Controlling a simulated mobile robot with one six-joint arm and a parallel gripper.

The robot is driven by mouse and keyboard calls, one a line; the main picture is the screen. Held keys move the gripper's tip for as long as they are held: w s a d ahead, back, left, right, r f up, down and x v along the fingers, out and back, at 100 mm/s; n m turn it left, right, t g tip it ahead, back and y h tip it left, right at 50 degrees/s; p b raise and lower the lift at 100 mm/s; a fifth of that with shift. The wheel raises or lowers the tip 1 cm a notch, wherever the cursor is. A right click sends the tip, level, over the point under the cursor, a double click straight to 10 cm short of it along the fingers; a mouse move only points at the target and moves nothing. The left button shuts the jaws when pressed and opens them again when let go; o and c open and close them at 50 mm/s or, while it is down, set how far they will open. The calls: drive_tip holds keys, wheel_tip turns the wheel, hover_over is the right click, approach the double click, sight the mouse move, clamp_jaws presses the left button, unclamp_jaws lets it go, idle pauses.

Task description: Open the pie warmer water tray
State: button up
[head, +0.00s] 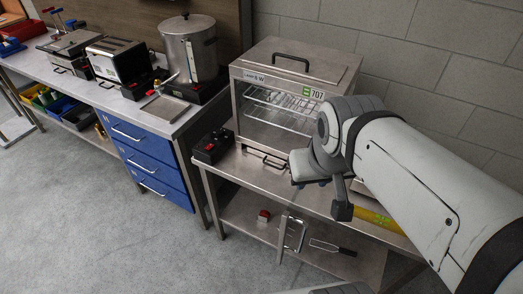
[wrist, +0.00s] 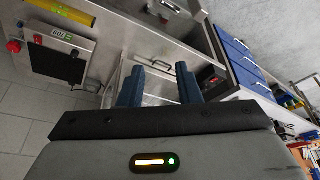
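The pie warmer (head: 290,95) is a steel cabinet with a glass front, wire racks inside and a dark handle on top, standing on a steel bench. Its water tray (head: 262,160) is the low front at the base, with a dark bar handle, and looks shut. My gripper (wrist: 159,82) shows two blue fingers spread apart with nothing between their tips. In the wrist view a dark bar handle on a steel front shows beyond and between the fingers, apart from them. In the head view my arm hides the fingertips and the warmer's lower right.
A black control box (head: 213,147) with a red knob sits left of the tray. A yellow level (head: 375,218) lies on the bench's right. A scale-like device (wrist: 62,58) shows in the wrist view. Blue drawers (head: 150,165) stand at left. The floor in front is clear.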

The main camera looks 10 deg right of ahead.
drive_tip(key=w+f+n+g+b, duration=0.1)
drive_tip(key=w+f+n+b, duration=0.2)
drive_tip(key=w+f+b, duration=0.5)
drive_tip(key=w+f+n+b, duration=0.2)
drive_tip(key=w+f+n, duration=0.1)
drive_tip(key=w, duration=1)
drive_tip(key=w+f+n+b, duration=0.1)
drive_tip(key=w+f, duration=0.4)
drive_tip(key=f, duration=0.4)
drive_tip(key=w+f+n+b, duration=0.2)
drive_tip(key=w+f, duration=0.4)
drive_tip(key=f, duration=0.2)
drive_tip(key=w+f+n+g+h+b, duration=0.1)
drive_tip(key=w+f+b, duration=0.1)
drive_tip(key=w+f, duration=0.3)
drive_tip(key=shift+w+d+f+n, duration=0.15)
drive_tip(key=shift+d+f+n, duration=0.05)
drive_tip(key=shift+f, duration=0.95)
drive_tip(key=shift+w+d+f+n, duration=0.1)
drive_tip(key=shift+d+f+n, duration=0.1)
drive_tip(key=shift+f, duration=0.95)
drive_tip(key=shift+c, duration=0.4)
clamp_jaws()
